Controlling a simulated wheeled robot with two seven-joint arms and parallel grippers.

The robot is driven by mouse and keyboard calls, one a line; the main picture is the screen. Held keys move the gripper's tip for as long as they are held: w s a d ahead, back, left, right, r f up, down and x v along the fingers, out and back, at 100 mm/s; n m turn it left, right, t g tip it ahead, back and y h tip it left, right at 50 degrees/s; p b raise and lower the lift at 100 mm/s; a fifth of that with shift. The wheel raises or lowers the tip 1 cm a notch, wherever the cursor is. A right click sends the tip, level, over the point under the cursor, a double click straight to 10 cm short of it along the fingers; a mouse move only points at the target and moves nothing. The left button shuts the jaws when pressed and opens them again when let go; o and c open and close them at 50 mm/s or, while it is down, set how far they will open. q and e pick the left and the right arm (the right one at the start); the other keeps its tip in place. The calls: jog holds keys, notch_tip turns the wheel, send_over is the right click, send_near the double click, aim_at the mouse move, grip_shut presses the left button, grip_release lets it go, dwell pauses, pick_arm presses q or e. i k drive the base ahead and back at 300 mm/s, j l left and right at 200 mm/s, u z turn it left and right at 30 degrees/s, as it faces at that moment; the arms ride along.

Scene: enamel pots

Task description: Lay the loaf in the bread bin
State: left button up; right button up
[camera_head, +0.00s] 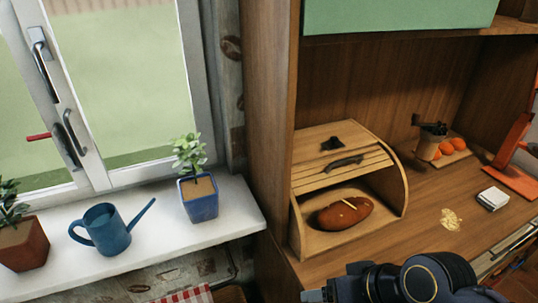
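The wooden bread bin (396,184) stands on the wooden counter with its slatted front raised and its opening toward me. The brown loaf (345,215), with a pale score mark on top, lies on the bin's floor inside the opening, between the side walls. No gripper touches the loaf. A dark arm of mine, seemingly the right one, crosses the bottom edge in front of the counter. Its gripper (313,296) is only partly in frame at the arm's left end, below and apart from the bin; its fingers are not clear. My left gripper is not in view.
A dark pot (431,143), oranges (452,146), a white box (493,198) and crumbs (451,219) are on the counter right of the bin. The windowsill at left holds a blue watering can (107,232) and potted plants (199,196).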

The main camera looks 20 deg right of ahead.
aim_at(344, 214)
jog(key=z, duration=1.35)
jog(key=k+l, duration=0.15)
jog(key=k+l+u, duration=0.1)
jog(key=l, duration=0.25)
jog(key=l+u, duration=0.35)
jog(key=l, duration=1.05)
jog(key=i+l+u, duration=0.1)
jog(key=i, duration=0.3)
jog(key=i+l+u, duration=0.1)
jog(key=i+l, duration=0.2)
jog(key=i, duration=0.1)
